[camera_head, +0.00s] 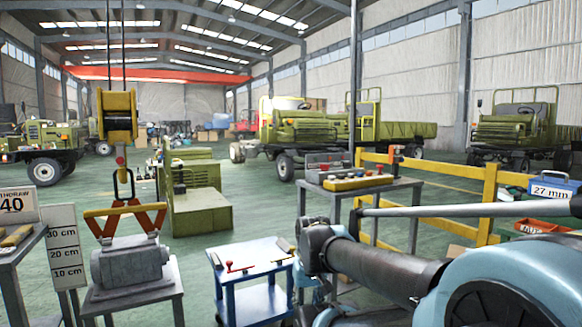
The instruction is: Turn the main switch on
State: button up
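No part is clearly readable as the main switch at this size. A grey control box (326,160) with small knobs stands on a grey table (400,185) in the middle of the head view. A yellow control box (357,182) with red and dark buttons lies in front of it. A small orange-red device (397,153) stands at the table's right end. Whether any of these holds the main switch, and its position, I cannot tell. My arm reaches in from the lower right, in front of and below this table. I cannot make out my gripper's fingers.
A blue cart (252,250) with small tools stands left of my arm. A grey motor housing (128,262) sits on a stand under a yellow hoist hook block (117,115). A yellow railing (490,190) runs behind the table to the right.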

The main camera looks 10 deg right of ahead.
aim_at(324, 167)
jog(key=z, duration=0.05)
jog(key=i, duration=1.4)
jog(key=z, duration=0.6)
